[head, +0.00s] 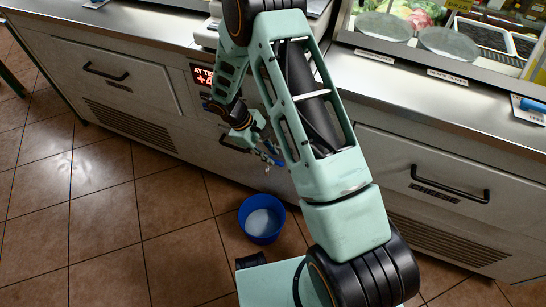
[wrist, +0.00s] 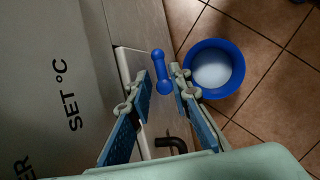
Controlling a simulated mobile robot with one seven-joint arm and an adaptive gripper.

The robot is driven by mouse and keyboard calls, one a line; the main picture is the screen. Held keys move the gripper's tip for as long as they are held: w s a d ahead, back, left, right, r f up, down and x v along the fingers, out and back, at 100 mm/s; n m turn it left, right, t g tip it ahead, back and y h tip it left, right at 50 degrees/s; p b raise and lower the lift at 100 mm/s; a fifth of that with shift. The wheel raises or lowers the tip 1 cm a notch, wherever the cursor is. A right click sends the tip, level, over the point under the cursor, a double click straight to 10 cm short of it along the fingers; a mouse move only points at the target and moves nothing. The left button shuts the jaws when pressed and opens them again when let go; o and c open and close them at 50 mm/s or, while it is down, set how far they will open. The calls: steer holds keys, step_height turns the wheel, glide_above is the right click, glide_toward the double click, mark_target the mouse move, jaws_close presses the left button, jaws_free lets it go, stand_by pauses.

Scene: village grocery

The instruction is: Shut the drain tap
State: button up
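The blue tap handle (wrist: 161,72), a short bar with rounded ends, shows in the wrist view at the lower edge of the cabinet front. My gripper (wrist: 163,78) is open, with its blue-padded fingertips on either side of the handle. I see no clear contact between pads and handle. The tap's body and outlet are hidden.
A blue bucket (head: 262,203) with pale contents stands on the tiled floor below; it also shows in the wrist view (wrist: 238,72). A black bent bar (wrist: 171,143) lies close to the fingers. The metal counter (head: 150,22) runs above. The floor at left is clear.

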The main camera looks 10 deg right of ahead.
steer(key=v, duration=0.9)
steer(key=shift+r, duration=0.15)
